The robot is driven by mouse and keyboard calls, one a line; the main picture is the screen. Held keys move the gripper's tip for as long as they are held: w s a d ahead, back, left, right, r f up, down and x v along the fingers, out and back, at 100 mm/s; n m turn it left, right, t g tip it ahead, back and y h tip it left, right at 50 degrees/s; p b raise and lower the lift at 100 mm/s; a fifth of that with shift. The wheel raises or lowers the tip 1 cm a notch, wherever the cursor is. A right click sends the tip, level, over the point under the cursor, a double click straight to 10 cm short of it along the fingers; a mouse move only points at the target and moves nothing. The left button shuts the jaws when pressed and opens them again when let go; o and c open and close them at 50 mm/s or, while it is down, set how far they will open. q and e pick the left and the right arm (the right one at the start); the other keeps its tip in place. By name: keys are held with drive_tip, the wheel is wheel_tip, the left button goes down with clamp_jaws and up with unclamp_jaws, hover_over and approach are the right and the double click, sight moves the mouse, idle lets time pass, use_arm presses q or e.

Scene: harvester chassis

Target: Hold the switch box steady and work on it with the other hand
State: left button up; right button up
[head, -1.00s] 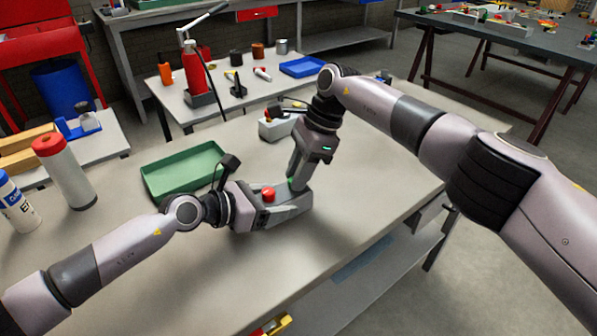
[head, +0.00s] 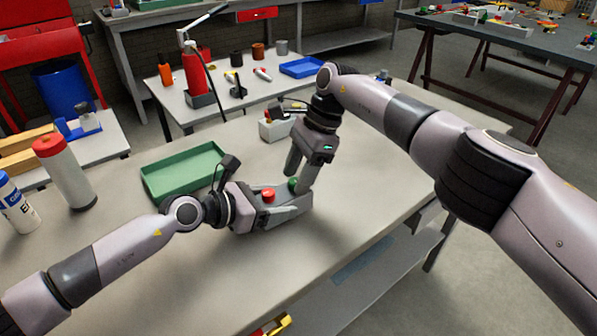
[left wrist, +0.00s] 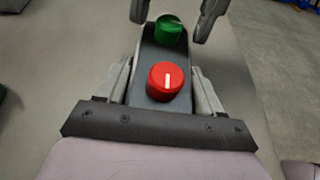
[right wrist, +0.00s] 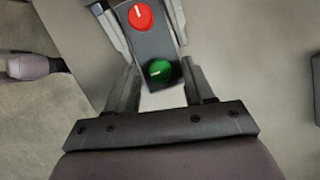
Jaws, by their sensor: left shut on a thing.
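The grey switch box (left wrist: 167,54) lies on the bench with a red knob (left wrist: 165,81) and a green knob (left wrist: 168,30) on its dark top. My left gripper (head: 284,211) is shut on the box, a finger along each long side. The red knob is nearer the left palm. My right gripper (head: 301,170) is open above the box's far end, pointing down. In the right wrist view its fingers are apart, with the green knob (right wrist: 159,70) showing between and just beyond the tips. The green knob's pale mark lies nearly level there; the red knob's mark is nearly upright.
A green tray (head: 184,190) lies behind the left gripper. A white box (head: 275,130) stands behind the right gripper. A white canister with a red lid (head: 65,175) and a white bottle (head: 17,205) stand at left. The front of the bench is clear.

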drive_tip(key=s+v, duration=0.1)
drive_tip(key=v, duration=0.6)
drive_tip(key=shift+w+r, duration=0.2)
drive_tip(key=shift+w, duration=0.35)
drive_tip(key=shift+d, duration=0.1)
use_arm(q)
drive_tip(key=o, duration=1.6)
